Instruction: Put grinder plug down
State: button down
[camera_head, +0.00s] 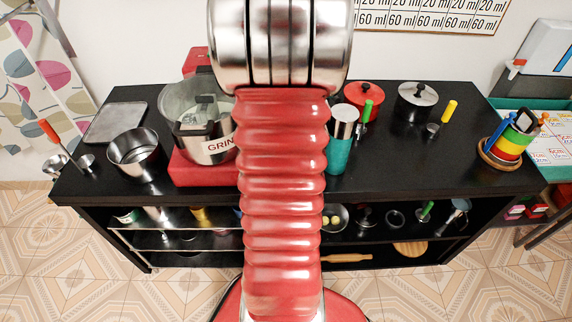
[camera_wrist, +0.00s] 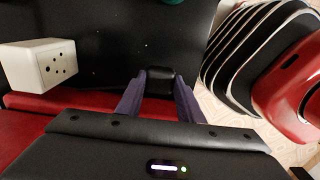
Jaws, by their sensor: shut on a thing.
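My gripper (camera_wrist: 158,92) shows in the wrist view with purple fingers shut on a small black plug (camera_wrist: 160,80). The plug is over the black tabletop (camera_wrist: 115,40); I cannot tell whether it touches it. A white socket block (camera_wrist: 40,66) with several dark holes is to the left, apart from the plug. In the head view the grinder (camera_head: 205,120) is a clear bowl on a red base, left of my arm. My gripper and the plug are hidden behind my arm there. No cord can be made out.
On the black table (camera_head: 410,165) a steel pot (camera_head: 135,152) stands left of the grinder. A teal cylinder (camera_head: 340,145), a red pot (camera_head: 365,98) and a steel pot (camera_head: 415,98) are right of my arm. A coloured utensil holder (camera_head: 507,145) is at the right end.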

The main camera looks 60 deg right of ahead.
notch_tip(320, 180, down, 6)
jog(key=shift+r, duration=0.1)
dwell(0.4)
jog(key=shift+f, duration=1.9)
jog(key=c, duration=1.2)
grip_release()
jog(key=shift+r, duration=0.1)
notch_tip(320, 180, up, 12)
jog(key=shift+f, duration=0.1)
